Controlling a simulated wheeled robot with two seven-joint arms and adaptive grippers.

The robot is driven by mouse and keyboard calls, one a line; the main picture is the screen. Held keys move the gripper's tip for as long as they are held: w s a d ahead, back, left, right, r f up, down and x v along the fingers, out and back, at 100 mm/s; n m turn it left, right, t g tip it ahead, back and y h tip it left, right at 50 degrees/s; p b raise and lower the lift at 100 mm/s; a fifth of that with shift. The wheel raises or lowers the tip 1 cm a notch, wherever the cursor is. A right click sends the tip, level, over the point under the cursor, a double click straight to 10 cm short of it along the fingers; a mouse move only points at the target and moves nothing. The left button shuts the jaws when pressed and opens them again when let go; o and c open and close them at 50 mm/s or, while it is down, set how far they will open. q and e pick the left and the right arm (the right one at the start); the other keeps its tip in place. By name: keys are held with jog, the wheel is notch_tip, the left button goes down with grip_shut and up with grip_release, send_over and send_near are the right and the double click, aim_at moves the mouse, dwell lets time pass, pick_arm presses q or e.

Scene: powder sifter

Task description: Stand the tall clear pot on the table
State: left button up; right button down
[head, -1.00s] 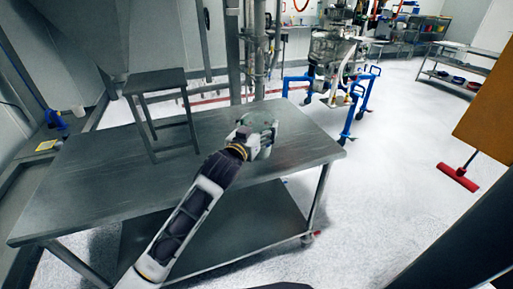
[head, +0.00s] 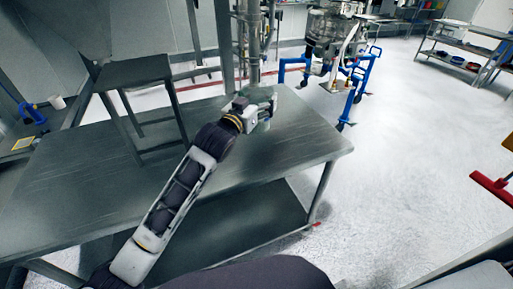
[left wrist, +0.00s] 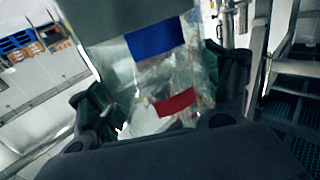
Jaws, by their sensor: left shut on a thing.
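The tall clear pot (left wrist: 150,75) is see-through and stands between the fingers in the left wrist view, with a blue and a red patch showing on or through it. My left gripper (left wrist: 165,95) is shut on it. In the head view, my left gripper (head: 260,112) is over the far right part of the steel table (head: 290,150), and the pot is a faint clear shape (head: 264,96) at its tip. I cannot tell whether the pot's base touches the table. My right gripper is not in view.
The tabletop in front and to the right is bare. Behind the table are a vertical pipe (head: 254,45) and a machine on a blue wheeled frame (head: 355,75).

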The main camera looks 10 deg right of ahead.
aim_at(258, 126)
pick_arm(q)
jog(key=shift+s+r, duration=0.15)
jog(key=shift+f, duration=2.5)
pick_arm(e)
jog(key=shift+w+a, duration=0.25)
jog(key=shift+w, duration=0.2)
pick_arm(q)
jog(key=shift+f, duration=0.15)
jog(key=shift+f+b, duration=0.25)
jog(key=shift+b, duration=0.05)
notch_tip(258, 126, down, 3)
jog(key=shift+f, duration=0.65)
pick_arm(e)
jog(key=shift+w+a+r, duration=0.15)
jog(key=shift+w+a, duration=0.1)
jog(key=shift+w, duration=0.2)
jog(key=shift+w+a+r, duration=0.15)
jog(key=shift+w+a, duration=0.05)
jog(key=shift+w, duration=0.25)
pick_arm(q)
jog(key=shift+f, duration=0.1)
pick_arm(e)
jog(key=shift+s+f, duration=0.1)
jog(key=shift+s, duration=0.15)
